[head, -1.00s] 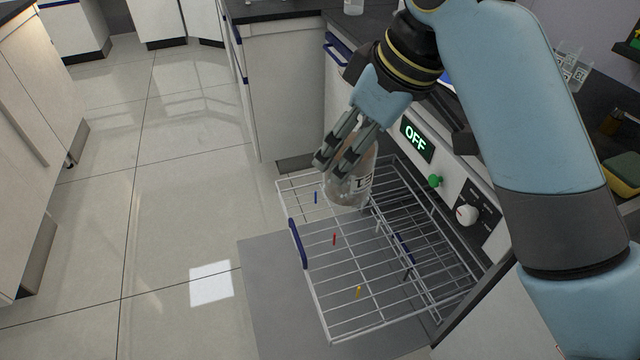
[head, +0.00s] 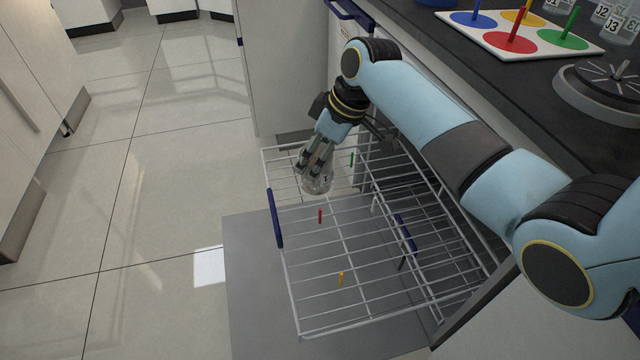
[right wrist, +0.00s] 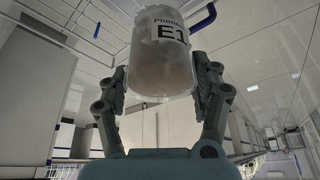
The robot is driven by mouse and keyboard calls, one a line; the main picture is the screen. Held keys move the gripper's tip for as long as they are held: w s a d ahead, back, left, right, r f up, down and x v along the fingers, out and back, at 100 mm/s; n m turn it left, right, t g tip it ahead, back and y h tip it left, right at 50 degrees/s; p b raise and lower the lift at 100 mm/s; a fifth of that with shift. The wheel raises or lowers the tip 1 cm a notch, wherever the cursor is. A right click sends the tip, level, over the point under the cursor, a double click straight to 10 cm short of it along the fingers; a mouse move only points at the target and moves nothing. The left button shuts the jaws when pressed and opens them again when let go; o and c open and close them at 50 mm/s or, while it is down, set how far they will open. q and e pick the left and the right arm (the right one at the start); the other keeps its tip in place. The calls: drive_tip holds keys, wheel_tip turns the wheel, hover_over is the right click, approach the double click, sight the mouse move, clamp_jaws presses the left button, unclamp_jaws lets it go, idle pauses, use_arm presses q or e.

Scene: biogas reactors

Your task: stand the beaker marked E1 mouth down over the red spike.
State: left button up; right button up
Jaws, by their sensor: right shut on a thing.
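The beaker marked E1 (right wrist: 162,50) is clear with brownish residue and a white label. My right gripper (head: 314,164) is shut on it, one finger on each side in the right wrist view (right wrist: 160,88). In the head view the beaker (head: 318,183) hangs over the pulled-out wire rack (head: 310,250), apparently mouth down, and somewhat tilted. The red spike (head: 320,215) stands uncovered on the rack, just nearer the camera than the beaker. The gap between beaker and rack cannot be judged. My left gripper is out of view.
A yellow spike (head: 341,279) stands nearer on the rack and a green one (head: 352,159) farther back. A blue handle (head: 274,217) edges the rack's left side. On the dark counter are a board with coloured discs (head: 515,37) and more beakers (head: 605,12).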

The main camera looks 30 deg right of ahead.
drive_tip(key=f+b, duration=0.2)
drive_tip(key=f, duration=0.1)
drive_tip(key=d+f+b, duration=0.1)
drive_tip(key=f+b, duration=0.1)
drive_tip(key=f, duration=0.1)
drive_tip(key=w+f+b, duration=0.1)
drive_tip(key=f+b, duration=0.1)
drive_tip(key=f, duration=0.2)
drive_tip(key=shift+d, duration=0.25)
drive_tip(key=shift+w+f, duration=0.1)
drive_tip(key=shift+f, duration=0.15)
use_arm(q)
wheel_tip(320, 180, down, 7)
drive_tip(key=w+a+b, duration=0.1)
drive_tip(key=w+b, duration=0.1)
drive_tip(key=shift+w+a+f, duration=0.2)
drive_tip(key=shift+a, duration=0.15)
use_arm(e)
drive_tip(key=shift+f, duration=2.4)
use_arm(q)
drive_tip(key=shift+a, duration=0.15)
use_arm(e)
drive_tip(key=o, duration=1.3)
drive_tip(key=shift+o, duration=0.2)
